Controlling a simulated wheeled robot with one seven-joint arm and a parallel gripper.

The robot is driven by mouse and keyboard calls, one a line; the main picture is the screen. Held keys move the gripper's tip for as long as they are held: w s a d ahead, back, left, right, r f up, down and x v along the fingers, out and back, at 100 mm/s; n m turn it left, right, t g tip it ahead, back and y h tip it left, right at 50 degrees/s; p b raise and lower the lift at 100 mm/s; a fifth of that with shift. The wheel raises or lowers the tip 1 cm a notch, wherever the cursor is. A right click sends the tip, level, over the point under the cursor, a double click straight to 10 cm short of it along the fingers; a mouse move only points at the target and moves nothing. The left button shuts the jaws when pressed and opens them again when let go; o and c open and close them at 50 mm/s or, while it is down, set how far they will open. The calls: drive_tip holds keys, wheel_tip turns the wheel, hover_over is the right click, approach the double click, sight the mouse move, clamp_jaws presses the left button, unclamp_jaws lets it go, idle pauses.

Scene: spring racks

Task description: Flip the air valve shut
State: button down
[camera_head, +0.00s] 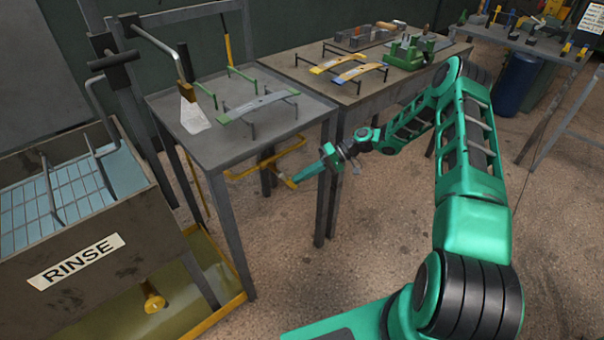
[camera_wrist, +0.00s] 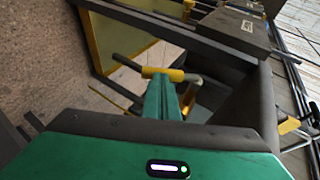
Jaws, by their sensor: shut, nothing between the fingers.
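My gripper (camera_head: 297,180) is teal and reaches in from the right, low beside the front right leg of the grey table. Its fingers are shut and empty. A yellow fitting (camera_wrist: 164,74), apparently the air valve, lies just beyond the fingertips (camera_wrist: 164,84) in the wrist view. A dark rod (camera_wrist: 126,62) sticks out from its left, and a grey bent pipe is at its right. I cannot tell whether the fingertips touch it. In the head view, yellow piping (camera_head: 268,160) runs below the table, and the fitting is small and partly hidden by the gripper.
A RINSE tank (camera_head: 90,245) stands at left, with a yellow valve (camera_head: 154,303) below. A second bench (camera_head: 335,86) is behind. Open floor lies at right.

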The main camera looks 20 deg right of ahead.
drive_tip(key=shift+s+a+f+m+g+y, duration=0.2)
drive_tip(key=shift+s+a+f+y, duration=0.15)
drive_tip(key=shift+a+f+y, duration=0.4)
drive_tip(key=shift+s+a+f+m+g+y, duration=0.1)
drive_tip(key=shift+s+a+f+m+y, duration=0.15)
drive_tip(key=shift+a+f+y, duration=0.45)
drive_tip(key=shift+s+f, duration=0.1)
drive_tip(key=shift+f, duration=0.05)
drive_tip(key=shift+d, duration=0.15)
approach(295, 187)
drive_tip(key=d, duration=0.1)
drive_tip(key=d+f, duration=0.1)
drive_tip(key=d, duration=0.2)
drive_tip(key=shift+w+d+f, duration=0.1)
drive_tip(key=shift+w+f, duration=0.2)
drive_tip(key=shift+f, duration=0.05)
